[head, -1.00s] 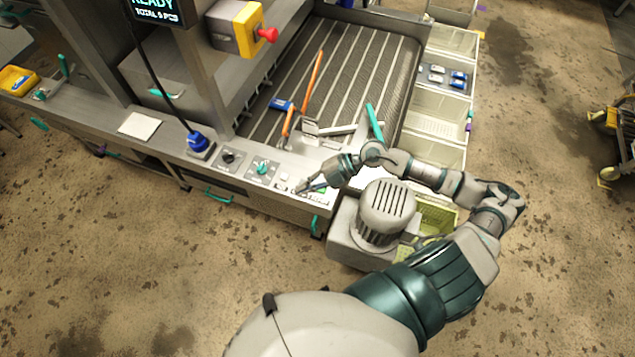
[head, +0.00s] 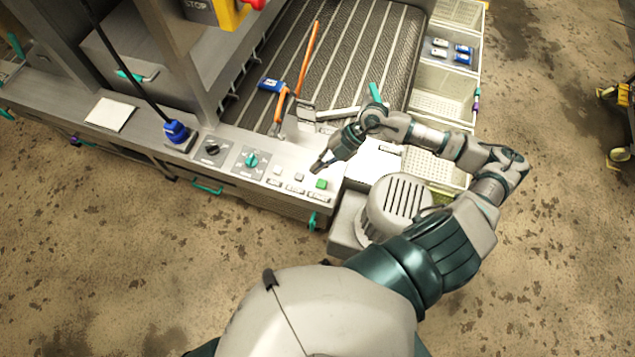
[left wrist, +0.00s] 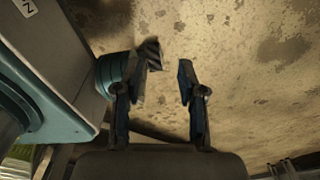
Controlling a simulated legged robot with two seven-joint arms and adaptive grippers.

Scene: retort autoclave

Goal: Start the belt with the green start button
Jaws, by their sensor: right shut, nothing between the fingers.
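The green start button (head: 321,184) is a small green square at the right end of the panel (head: 240,172) along the machine's front edge, in the head view. Two pale buttons (head: 299,177) sit to its left. My right gripper (head: 317,169) is shut and empty, with its tip just above and behind the green button; I cannot tell whether it touches the panel. The belt (head: 350,60) is the dark ribbed surface behind the panel. My left gripper (left wrist: 168,70) shows in the left wrist view, with its two fingers apart and nothing between them, over the floor.
On the panel are a teal knob (head: 251,160), a black knob (head: 211,149) and a blue device (head: 176,131). An orange-handled tool (head: 307,60) lies on the belt. Pale bins (head: 443,91) line the belt's right side. A motor housing (head: 398,203) stands close beside my right arm.

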